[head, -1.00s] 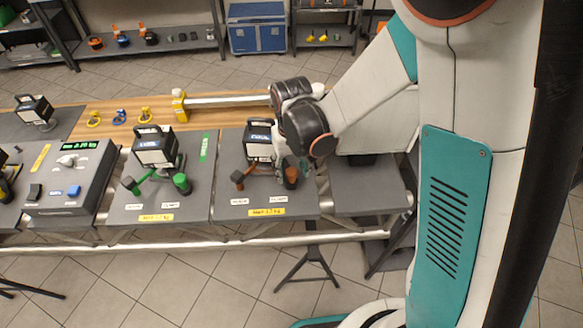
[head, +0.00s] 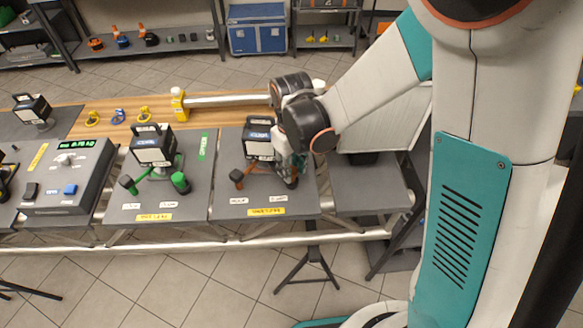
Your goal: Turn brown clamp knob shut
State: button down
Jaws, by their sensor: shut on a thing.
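The brown clamp (head: 262,178) sits on a dark grey panel below a black lamp-like box. Its left knob (head: 237,175) is in plain view, on a short brown arm. Its right knob (head: 291,184) is largely hidden by my gripper (head: 291,173), which comes down from the upper right. My gripper is shut on this right knob; the fingers themselves are small and partly hidden by the wrist. How far the knob is turned cannot be made out.
A green clamp (head: 160,173) under a similar black box (head: 153,148) stands on the panel to the left. Further left is a grey console (head: 70,178) with a green display. A silver tube (head: 228,101) lies behind. The panel at right (head: 368,190) has bare room.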

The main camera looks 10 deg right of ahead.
dwell(0.3)
jog(key=c, duration=1.2)
grip_release()
jog(key=shift+r, duration=3.75)
jog(key=shift+d, duration=0.1)
